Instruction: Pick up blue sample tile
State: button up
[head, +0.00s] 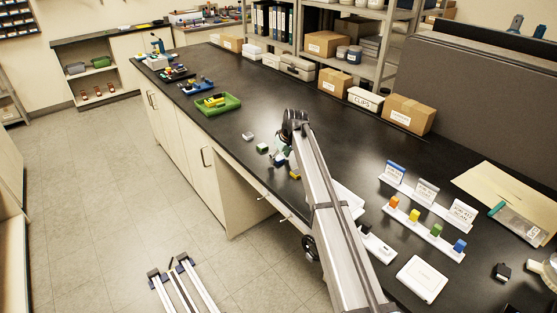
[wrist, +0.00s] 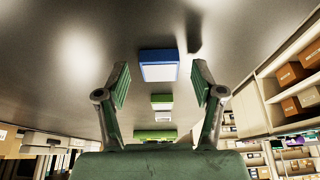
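In the wrist view the blue sample tile (wrist: 158,65) shows as a blue block with a pale face on the dark bench top. My gripper (wrist: 161,80) is open, its two green-padded fingers spread on either side of the tile's position in the picture. The tile sits between the fingertips in the picture, with clear gaps to both, and nothing is held. In the head view my arm reaches over the bench and the gripper is largely hidden among small blocks. I cannot tell fingertip contact or height there.
A green tile (wrist: 161,102) lies in line with the blue one in the wrist view. In the head view a green tile (head: 262,148) and a grey-white tile (head: 247,136) lie nearby. A green tray (head: 217,104) stands farther back; a rack of coloured blocks (head: 423,229) stands right.

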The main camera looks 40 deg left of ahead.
aim_at(280, 159)
jog(key=c, duration=0.8)
jog(key=shift+c, duration=0.2)
jog(key=shift+r, duration=0.1)
notch_tip(280, 159, up, 20)
jog(key=b, duration=0.5)
grip_shut()
